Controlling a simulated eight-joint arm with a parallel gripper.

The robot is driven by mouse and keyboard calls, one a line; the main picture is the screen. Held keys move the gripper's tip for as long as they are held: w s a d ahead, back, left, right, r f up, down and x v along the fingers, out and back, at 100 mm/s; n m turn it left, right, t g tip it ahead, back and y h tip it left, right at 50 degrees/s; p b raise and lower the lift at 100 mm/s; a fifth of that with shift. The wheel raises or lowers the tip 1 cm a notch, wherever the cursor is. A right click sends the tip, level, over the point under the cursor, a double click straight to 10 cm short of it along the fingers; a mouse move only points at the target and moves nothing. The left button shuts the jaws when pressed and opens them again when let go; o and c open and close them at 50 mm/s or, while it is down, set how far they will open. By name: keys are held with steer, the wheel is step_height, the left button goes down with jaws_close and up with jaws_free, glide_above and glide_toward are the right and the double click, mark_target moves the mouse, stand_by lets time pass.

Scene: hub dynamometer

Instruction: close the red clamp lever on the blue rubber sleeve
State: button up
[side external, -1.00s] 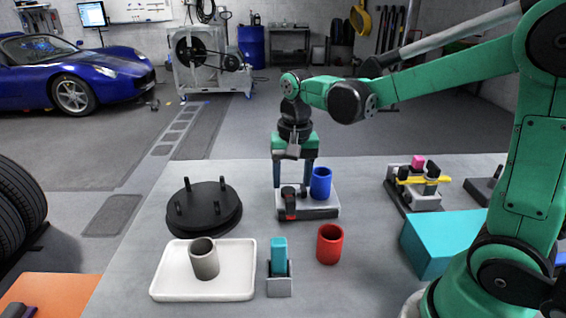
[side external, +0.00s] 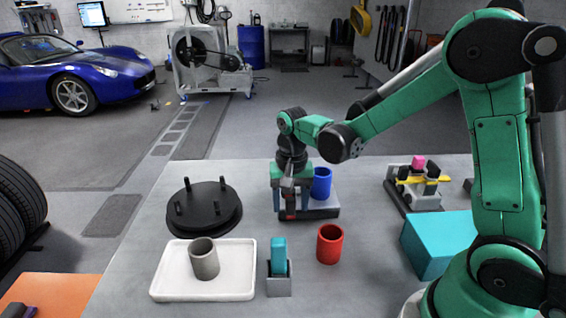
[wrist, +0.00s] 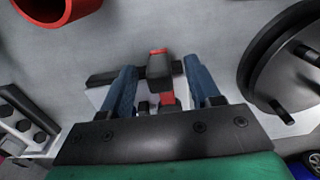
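The clamp lever, black with red parts, is at the base's left side and mostly hidden by my gripper in the side view. In the wrist view the lever (wrist: 160,66) shows between my fingers, with a red tip and a red part lower down. My gripper (side external: 291,207) points down over the lever. Its fingers (wrist: 160,70) are apart, one on each side of the lever, with gaps showing. The sleeve is not visible in the wrist view.
A red sleeve (side external: 330,244) stands in front of the clamp. A black disc with pegs (side external: 205,208) is to the left. A white tray (side external: 235,285) holds a grey sleeve, beside a teal piece in a grey holder (side external: 279,287). A teal box (side external: 430,245) and another fixture (side external: 415,195) are right.

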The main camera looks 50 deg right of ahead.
jaws_close()
stand_by(1.2)
